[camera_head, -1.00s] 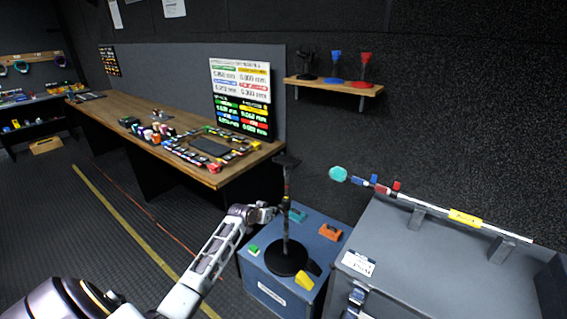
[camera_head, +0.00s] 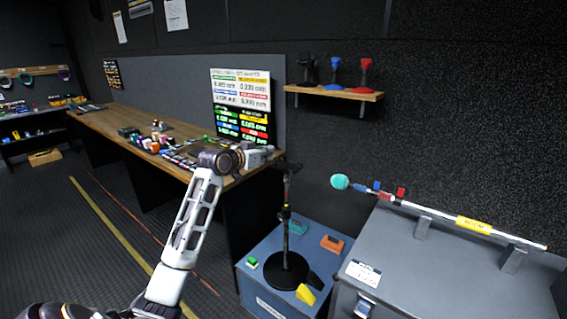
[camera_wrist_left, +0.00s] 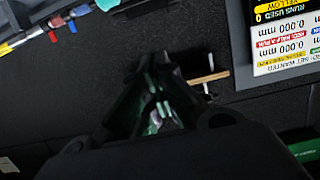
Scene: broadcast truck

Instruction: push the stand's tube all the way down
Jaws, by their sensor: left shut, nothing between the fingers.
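The stand has a round black base (camera_head: 286,271) on a blue case. Its thin upright tube (camera_head: 286,230) carries a yellow band partway up and a dark flat piece (camera_head: 287,166) on top. My left gripper (camera_head: 273,154) is shut and empty, at about the height of the stand's top and just left of it in the head view. I cannot tell whether it touches the top. In the left wrist view the dark closed fingers (camera_wrist_left: 165,112) fill the middle, and the stand is not clearly visible there. My right gripper is not in view.
The blue case (camera_head: 258,282) also bears small green, teal, orange and yellow items. A grey case (camera_head: 450,275) with a striped rod (camera_head: 440,215) stands to the right. A long wooden desk (camera_head: 120,120) with a screen (camera_head: 241,105) is behind left. A wall shelf (camera_head: 335,93) is above.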

